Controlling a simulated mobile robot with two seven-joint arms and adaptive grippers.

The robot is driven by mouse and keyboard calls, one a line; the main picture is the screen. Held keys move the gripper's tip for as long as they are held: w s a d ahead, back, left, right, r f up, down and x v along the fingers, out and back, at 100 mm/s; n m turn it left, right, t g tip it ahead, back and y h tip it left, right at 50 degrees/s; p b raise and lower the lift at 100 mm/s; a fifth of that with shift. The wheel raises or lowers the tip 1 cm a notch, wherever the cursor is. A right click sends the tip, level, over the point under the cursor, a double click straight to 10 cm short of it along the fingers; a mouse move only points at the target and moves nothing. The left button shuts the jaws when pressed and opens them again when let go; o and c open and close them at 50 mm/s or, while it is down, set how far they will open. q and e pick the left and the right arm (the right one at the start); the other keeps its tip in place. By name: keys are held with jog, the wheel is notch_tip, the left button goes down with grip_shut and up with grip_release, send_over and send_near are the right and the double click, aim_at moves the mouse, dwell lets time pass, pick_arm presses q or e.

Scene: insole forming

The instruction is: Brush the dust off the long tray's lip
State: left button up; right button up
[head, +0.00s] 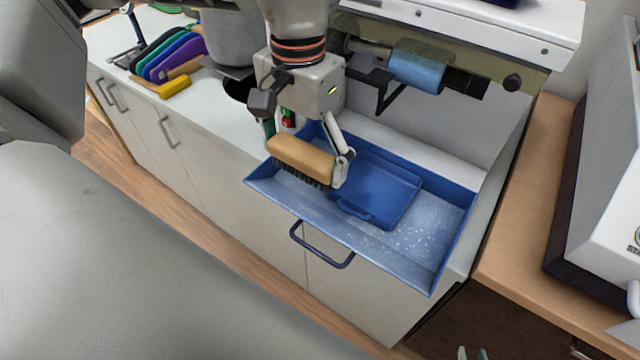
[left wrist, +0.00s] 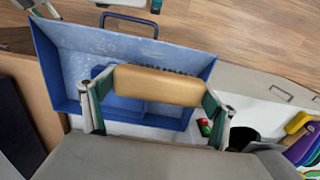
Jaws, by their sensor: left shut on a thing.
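The long blue tray (head: 455,190) sticks out from the white bench, with a dark handle (head: 322,248) below its front edge. Pale dust specks (head: 408,240) lie along its front part, densest toward the right. My left gripper (head: 305,160) is shut on a brush (head: 303,155) with a wooden back and dark bristles pointing down. The brush is over the tray's left part; I cannot tell whether the bristles touch. The brush (left wrist: 160,85) also shows between the fingers in the left wrist view.
A flat blue dustpan (head: 390,190) lies in the tray behind the dust. A blue roller (head: 418,73) hangs above the tray's back. Coloured insoles (head: 172,55) and a yellow block (head: 174,87) are on the left worktop. A white machine (head: 605,190) stands at right.

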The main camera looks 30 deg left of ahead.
pick_arm(q)
jog(key=shift+s+f+g+b, duration=0.1)
jog(key=shift+f+g, duration=0.25)
jog(key=shift+f, duration=0.55)
jog(key=shift+w+f+g+b, duration=0.15)
jog(key=shift+f+g, duration=0.15)
jog(key=shift+f, duration=0.65)
jog(key=shift+s+f+g+b, duration=0.15)
jog(key=shift+f+g, duration=0.2)
jog(key=shift+f, duration=0.55)
jog(key=shift+f+b, duration=0.6)
jog(key=shift+f, duration=0.5)
jog(key=shift+s+d+r, duration=0.15)
jog(key=shift+d, duration=1.85)
